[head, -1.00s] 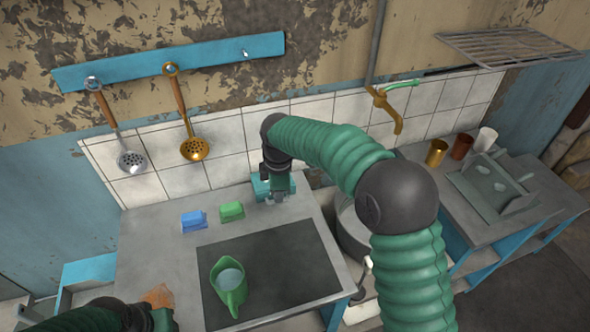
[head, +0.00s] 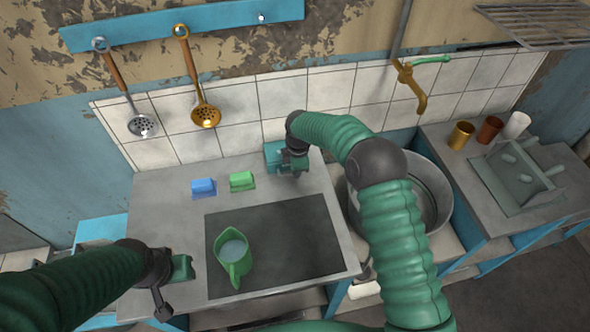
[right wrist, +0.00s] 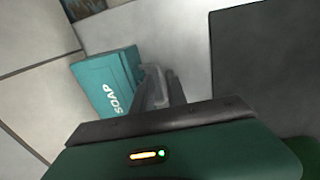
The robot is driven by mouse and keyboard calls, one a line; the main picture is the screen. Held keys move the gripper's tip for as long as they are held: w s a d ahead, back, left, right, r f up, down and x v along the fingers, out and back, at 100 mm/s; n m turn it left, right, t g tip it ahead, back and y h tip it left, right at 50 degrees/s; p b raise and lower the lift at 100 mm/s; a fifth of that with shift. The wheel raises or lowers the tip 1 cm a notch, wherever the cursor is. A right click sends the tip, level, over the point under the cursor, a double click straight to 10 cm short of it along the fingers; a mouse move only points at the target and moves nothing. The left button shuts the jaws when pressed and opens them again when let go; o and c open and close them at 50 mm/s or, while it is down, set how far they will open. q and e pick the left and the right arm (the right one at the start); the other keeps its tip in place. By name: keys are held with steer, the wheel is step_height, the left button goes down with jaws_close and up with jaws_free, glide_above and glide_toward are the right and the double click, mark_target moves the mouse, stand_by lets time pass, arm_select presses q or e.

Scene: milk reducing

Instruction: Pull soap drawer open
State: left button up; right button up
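A teal soap box (head: 275,153) stands at the back of the counter against the tiles. In the right wrist view, its face (right wrist: 105,82) carries the white word SOAP. My right gripper (head: 298,170) is at the box's right front side. In the right wrist view its grey fingers (right wrist: 160,88) are close together beside the box's right edge. I cannot tell whether they touch it or hold any part of it. No opened drawer is visible. My left gripper (head: 172,290) is over the counter's front left edge, away from the box; its finger opening is unclear.
A blue block (head: 203,187) and a green block (head: 241,180) lie left of the right gripper. A green jug (head: 234,258) stands on the dark panel (head: 290,245). A round metal basin (head: 432,190) is to the right, partly behind my right arm.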

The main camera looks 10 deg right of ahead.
steer(key=shift+a+f, duration=0.1)
steer(key=shift+f, duration=0.3)
steer(key=shift+a+f, duration=0.1)
steer(key=shift+a, duration=0.1)
steer(key=shift+w+a, duration=0.15)
steer(key=shift+a, duration=0.55)
steer(key=shift+c, duration=0.8)
jaws_close()
steer(key=shift+d, duration=0.55)
arm_select(q)
steer(key=shift+a, duration=0.55)
steer(key=shift+a+f, duration=0.1)
steer(key=shift+a, duration=0.15)
arm_select(e)
steer(key=shift+a, duration=0.1)
